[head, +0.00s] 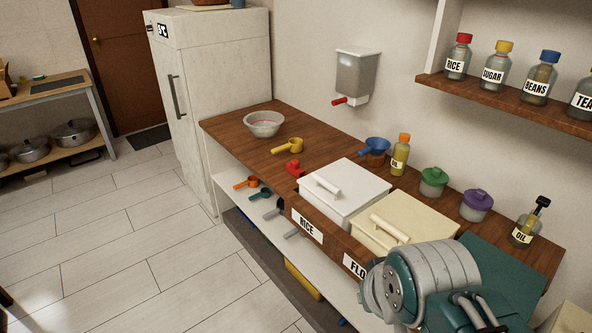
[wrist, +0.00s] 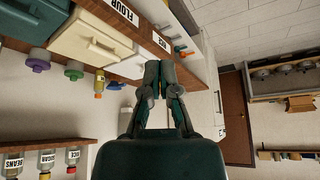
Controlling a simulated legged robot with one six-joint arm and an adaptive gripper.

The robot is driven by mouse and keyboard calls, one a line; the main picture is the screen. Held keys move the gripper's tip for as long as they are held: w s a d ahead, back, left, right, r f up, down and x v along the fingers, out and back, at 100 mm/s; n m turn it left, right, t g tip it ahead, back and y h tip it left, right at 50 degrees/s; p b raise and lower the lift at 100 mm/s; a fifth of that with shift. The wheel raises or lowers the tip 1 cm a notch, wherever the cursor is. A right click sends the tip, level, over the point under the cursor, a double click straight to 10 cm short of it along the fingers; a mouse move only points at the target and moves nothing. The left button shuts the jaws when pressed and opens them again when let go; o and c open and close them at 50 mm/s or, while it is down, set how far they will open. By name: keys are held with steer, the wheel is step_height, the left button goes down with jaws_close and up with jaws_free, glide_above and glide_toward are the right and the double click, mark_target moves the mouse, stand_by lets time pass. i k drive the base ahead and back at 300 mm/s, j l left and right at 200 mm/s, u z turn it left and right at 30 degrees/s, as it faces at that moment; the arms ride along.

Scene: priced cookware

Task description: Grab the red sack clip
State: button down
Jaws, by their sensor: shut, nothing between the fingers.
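A small red clip (head: 294,168) lies on the brown wooden counter in the head view, just left of the white RICE bin and near the counter's front edge. My gripper (wrist: 160,70) shows in the wrist view with its two fingers close together and nothing held. It is in the air, apart from the clip. I cannot make out the red clip in the wrist view; the fingers cover part of the counter there. In the head view my arm's grey and teal links fill the lower right, and the fingertips do not show.
The white RICE bin (head: 345,190) and cream FLOUR bin (head: 405,226) stand right of the clip. A yellow scoop (head: 288,146) and a bowl (head: 264,124) lie beyond it. Bottles and lidded jars line the wall side. A jar shelf (head: 500,95) overhangs at upper right.

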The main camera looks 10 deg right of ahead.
mark_target(294, 168)
steer(key=k, duration=0.6)
steer(key=z, duration=1.4)
steer(key=i+j, duration=0.15)
steer(key=j, duration=0.3)
steer(key=i+j+z, duration=0.1)
steer(key=j, duration=0.35)
steer(key=i+j, duration=0.15)
steer(key=j, duration=0.35)
steer(key=i+j+z, duration=0.1)
steer(key=j, duration=0.35)
steer(key=i+j, duration=0.1)
steer(key=j, duration=0.3)
steer(key=i+j, duration=0.1)
steer(key=j, duration=0.35)
steer(key=i+j, duration=0.15)
steer(key=j, duration=0.25)
steer(key=i+j, duration=0.1)
steer(key=j, duration=0.35)
steer(key=i+j, duration=0.1)
steer(key=j, duration=0.3)
steer(key=i+j, duration=0.1)
steer(key=j, duration=0.35)
